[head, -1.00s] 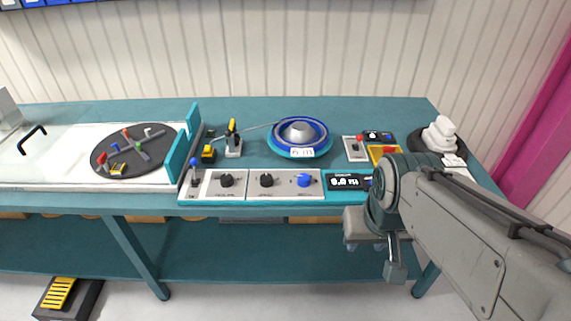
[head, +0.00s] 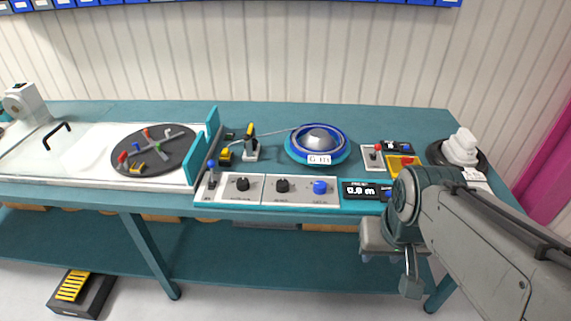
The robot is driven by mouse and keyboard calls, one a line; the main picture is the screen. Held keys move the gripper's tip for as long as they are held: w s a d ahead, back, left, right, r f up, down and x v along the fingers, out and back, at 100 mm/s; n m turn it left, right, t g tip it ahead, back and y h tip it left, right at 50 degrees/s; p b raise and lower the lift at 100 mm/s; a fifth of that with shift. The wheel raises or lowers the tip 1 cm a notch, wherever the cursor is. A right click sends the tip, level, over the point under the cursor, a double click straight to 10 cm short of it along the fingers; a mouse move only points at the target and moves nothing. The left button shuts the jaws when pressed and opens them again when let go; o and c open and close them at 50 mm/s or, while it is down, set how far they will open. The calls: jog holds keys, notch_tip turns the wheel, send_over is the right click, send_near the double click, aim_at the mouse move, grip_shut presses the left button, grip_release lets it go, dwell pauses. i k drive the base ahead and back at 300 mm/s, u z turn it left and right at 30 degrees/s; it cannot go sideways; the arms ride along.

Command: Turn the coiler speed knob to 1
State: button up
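A light control panel (head: 263,201) runs along the bench's front edge. It carries two black knobs, a left one (head: 243,184) and a middle one (head: 283,185), and a blue knob (head: 320,187) on the right. The labels and scale marks are too small to read, so I cannot tell which knob is the coiler speed knob or where any points. My gripper (head: 410,285) hangs at the end of my grey arm, low in front of the bench, right of the panel and apart from the knobs. Its fingers are not clear.
A small lever (head: 211,174) stands at the panel's left end. A black display (head: 360,190) is right of the blue knob. Behind are a blue reel (head: 318,141), a yellow-black cable guide (head: 250,142) and a red-handled switch box (head: 377,157). A dark turntable (head: 154,158) lies left.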

aim_at(282, 186)
jog(key=z, duration=0.05)
jog(key=k, duration=0.5)
jog(key=u, duration=0.35)
jog(key=i, duration=1.35)
jog(key=z, duration=0.25)
